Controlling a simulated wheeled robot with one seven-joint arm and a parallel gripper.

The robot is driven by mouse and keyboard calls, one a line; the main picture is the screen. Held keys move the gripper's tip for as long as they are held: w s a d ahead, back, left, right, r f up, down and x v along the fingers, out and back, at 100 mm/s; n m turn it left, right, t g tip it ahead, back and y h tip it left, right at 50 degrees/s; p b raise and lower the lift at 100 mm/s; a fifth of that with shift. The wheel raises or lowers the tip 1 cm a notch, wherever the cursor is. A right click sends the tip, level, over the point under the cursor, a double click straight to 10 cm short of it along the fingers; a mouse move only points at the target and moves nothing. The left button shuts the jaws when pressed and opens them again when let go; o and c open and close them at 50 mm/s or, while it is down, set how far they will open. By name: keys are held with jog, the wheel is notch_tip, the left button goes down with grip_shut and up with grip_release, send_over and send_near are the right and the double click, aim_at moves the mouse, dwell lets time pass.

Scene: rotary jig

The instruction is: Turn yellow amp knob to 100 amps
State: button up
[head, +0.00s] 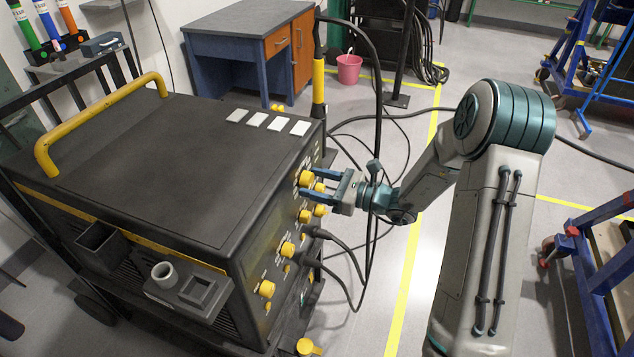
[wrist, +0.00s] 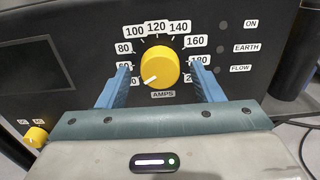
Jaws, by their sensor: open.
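The yellow amps knob (wrist: 160,65) is on the dark front panel of the machine in the wrist view. Its white pointer mark faces lower left, below the 60 label. The 100 label (wrist: 134,31) is at the knob's upper left, on a scale with 80, 120, 140, 160 and 180. My gripper (wrist: 160,68) is open, its blue fingers on the left and right of the knob, with visible gaps to it. In the head view my gripper (head: 313,181) is at the panel's far end, by several yellow knobs. Finger depth relative to the knob is hard to tell.
The machine (head: 160,160) stands on a cart. Other yellow knobs, such as the one near the front (head: 266,289), and black cables (head: 345,270) are on the same panel. Another yellow knob (wrist: 36,136) is at lower left in the wrist view. Floor to the right is partly clear.

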jog(key=shift+a, duration=0.1)
jog(key=c, duration=1)
jog(key=shift+o, duration=0.2)
jog(key=shift+r+p, duration=0.15)
jog(key=shift+p, duration=0.25)
jog(key=m+p, duration=0.3)
jog(key=shift+r, duration=0.15)
jog(key=m+p, duration=0.5)
jog(key=p, duration=0.1)
jog(key=m+p, duration=0.4)
jog(key=m, duration=0.1)
jog(key=shift+m, duration=0.4)
jog(key=shift+s+m+p, duration=0.1)
jog(key=shift+m+p, duration=1.3)
jog(key=shift+m, duration=0.5)
jog(key=shift+f, duration=0.2)
